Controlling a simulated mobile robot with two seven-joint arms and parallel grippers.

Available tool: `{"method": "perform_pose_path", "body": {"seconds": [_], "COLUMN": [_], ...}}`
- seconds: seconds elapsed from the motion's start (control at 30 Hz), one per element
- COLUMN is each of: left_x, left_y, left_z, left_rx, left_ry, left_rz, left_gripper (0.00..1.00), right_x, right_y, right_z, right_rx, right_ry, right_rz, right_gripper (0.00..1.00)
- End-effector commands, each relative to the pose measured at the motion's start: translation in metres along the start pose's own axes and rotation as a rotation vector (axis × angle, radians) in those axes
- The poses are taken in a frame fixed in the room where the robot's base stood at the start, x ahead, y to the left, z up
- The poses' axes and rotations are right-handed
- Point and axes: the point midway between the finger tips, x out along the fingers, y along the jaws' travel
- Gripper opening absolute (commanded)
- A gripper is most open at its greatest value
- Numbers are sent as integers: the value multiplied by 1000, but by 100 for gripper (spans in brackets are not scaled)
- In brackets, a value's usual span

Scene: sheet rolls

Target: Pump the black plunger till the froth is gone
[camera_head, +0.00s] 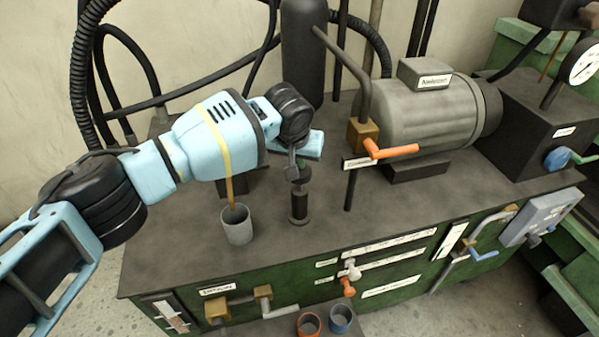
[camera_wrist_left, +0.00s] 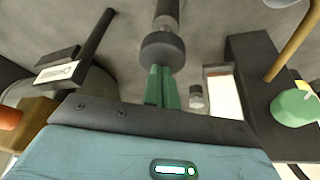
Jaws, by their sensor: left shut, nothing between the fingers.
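The black plunger (camera_head: 299,205) stands upright on the dark bench top, with a round dark knob (camera_head: 299,173) on its upper end. The knob also shows large in the left wrist view (camera_wrist_left: 162,52). My left gripper (camera_head: 301,163) is over the knob, fingers pointing down at it. Its green fingers (camera_wrist_left: 161,86) are shut together with nothing between them, their tips at the knob; I cannot tell whether they touch it. A grey cup (camera_head: 238,229) stands left of the plunger, with a thin tan pipe or stream reaching into it. I see no froth clearly. My right gripper is not in view.
A grey motor (camera_head: 420,115) stands behind to the right. An orange-handled tap (camera_head: 390,152) on a bent pipe is nearer the plunger. A black cylinder (camera_head: 304,50) and hoses stand behind. Red (camera_head: 308,323) and blue (camera_head: 341,319) cups sit below the front edge.

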Motion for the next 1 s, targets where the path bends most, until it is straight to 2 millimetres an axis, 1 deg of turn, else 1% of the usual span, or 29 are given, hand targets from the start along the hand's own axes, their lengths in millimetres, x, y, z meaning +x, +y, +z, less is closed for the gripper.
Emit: {"method": "perform_pose_path", "body": {"seconds": [0.8,1.0], "left_x": [42,43], "left_y": [0,0], "left_z": [20,20], "left_rx": [-1,0], "left_ry": [-8,-8], "left_rz": [0,0], "left_gripper": [0,0], "right_x": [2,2], "right_y": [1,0], "right_z": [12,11], "right_rx": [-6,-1], "right_ry": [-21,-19], "right_rz": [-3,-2], "right_gripper": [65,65]}}
